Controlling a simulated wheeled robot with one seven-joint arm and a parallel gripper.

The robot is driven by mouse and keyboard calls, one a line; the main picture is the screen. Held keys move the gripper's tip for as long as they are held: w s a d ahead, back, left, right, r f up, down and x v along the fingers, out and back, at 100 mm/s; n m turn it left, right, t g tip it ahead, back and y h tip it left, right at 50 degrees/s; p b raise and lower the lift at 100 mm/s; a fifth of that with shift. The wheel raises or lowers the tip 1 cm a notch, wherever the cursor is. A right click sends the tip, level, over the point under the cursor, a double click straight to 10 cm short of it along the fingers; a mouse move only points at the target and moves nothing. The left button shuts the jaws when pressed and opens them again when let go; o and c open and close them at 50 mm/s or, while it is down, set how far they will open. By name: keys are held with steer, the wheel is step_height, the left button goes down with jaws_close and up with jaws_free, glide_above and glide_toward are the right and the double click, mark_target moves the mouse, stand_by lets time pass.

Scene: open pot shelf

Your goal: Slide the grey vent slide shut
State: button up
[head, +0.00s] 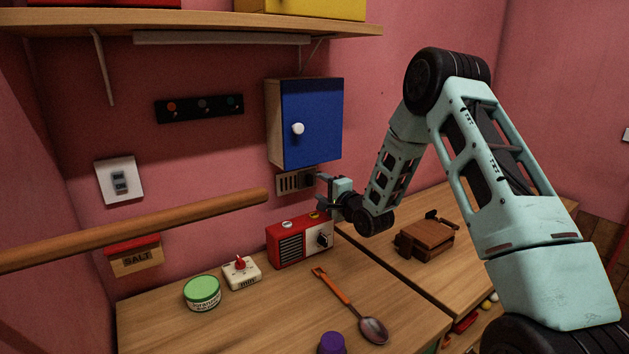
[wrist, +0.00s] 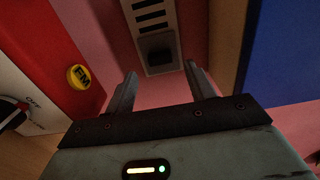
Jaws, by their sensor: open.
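The vent (head: 291,184) is a small slotted plate on the pink wall, just under the blue cabinet. In the wrist view the vent plate (wrist: 151,32) shows dark slots at the top and a dark block, the slide (wrist: 157,51), at its near end. My gripper (head: 323,188) is in front of the vent's right end. In the wrist view the two fingers of my gripper (wrist: 163,82) are apart with nothing between them, and the slide lies beyond the fingertips. A gap seems to show between fingers and slide; contact cannot be told.
The blue cabinet (head: 312,122) hangs close above the gripper. A red radio (head: 290,243) stands on the counter just below. A wooden rail (head: 140,229) crosses at left. A brown box (head: 428,238) and an orange-handled spoon (head: 335,287) lie on the counter.

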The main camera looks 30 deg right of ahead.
mark_target(311, 182)
steer(key=shift+w+a+p, duration=0.1)
steer(key=shift+w+p, duration=0.2)
steer(key=shift+w, duration=1.7)
jaws_close()
steer(key=a+b, duration=0.2)
steer(key=a, duration=0.5)
steer(key=shift+s, duration=0.15)
jaws_free()
steer(key=shift+a, duration=0.1)
steer(key=shift+s+b, duration=0.1)
steer(key=shift+b, duration=0.2)
